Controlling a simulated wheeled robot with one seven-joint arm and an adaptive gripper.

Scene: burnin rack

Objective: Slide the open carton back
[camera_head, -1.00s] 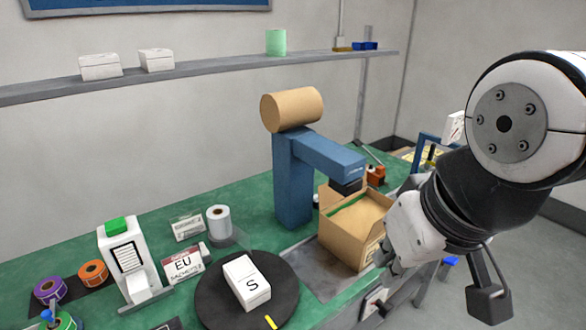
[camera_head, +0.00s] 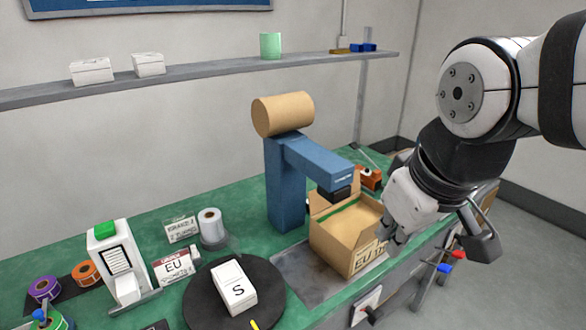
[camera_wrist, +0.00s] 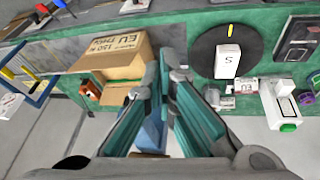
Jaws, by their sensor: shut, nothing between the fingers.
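The open cardboard carton (camera_head: 342,247) sits on a grey plate set in the green bench, under the blue arm of a press-like machine (camera_head: 288,180). Its flaps stand up and a green strip shows along its opening; its printed side, reading EU, faces the near edge. It also shows in the wrist view (camera_wrist: 118,66). My gripper (camera_head: 392,240) is shut and empty, pointing down beside the carton's right near side. In the wrist view my gripper (camera_wrist: 165,75) overlaps the carton's edge; I cannot tell whether they touch.
A black turntable (camera_head: 205,312) with a white box marked S (camera_head: 233,288) lies left of the plate (camera_head: 290,272). An orange tool (camera_head: 370,178) is behind the carton. A white printer-like device (camera_head: 110,262) and tape rolls stand at left. The bench's near edge runs below my gripper.

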